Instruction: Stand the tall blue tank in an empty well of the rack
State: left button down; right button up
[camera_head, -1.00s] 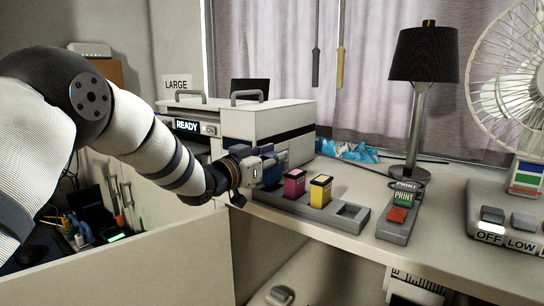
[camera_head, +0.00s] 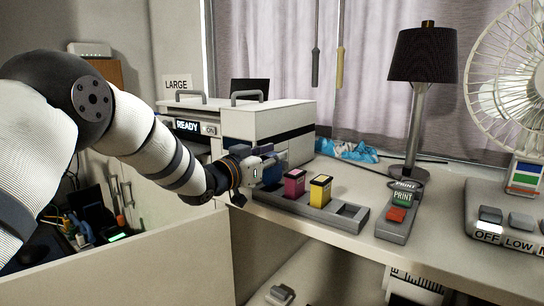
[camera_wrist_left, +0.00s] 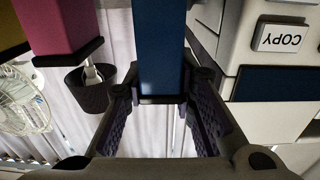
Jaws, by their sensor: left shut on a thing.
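The tall blue tank (camera_wrist_left: 158,45) fills the space between the fingers of my left gripper in the left wrist view, with its dark end toward the palm. In the head view my left gripper (camera_head: 268,168) is shut on it at the left end of the grey rack (camera_head: 328,221). The blue tank (camera_head: 272,176) is mostly hidden there by the gripper. I cannot tell whether its base is in a well. A magenta tank (camera_head: 294,184) and a yellow tank (camera_head: 320,191) stand upright in the rack. The rack's right-end well (camera_head: 348,212) is empty. My right gripper is not in view.
A white printer (camera_head: 268,125) stands close behind the gripper. A print button panel (camera_head: 394,226) lies right of the rack, with a black lamp (camera_head: 424,55) behind it. A fan (camera_head: 520,60) and its switch base (camera_head: 500,224) are farther right. The shelf's front edge is near the rack.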

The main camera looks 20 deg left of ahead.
pick_arm(q)
jog(key=shift+f, duration=1.45)
jog(key=c, duration=1.3)
grip_release()
jog(key=v, duration=1.2)
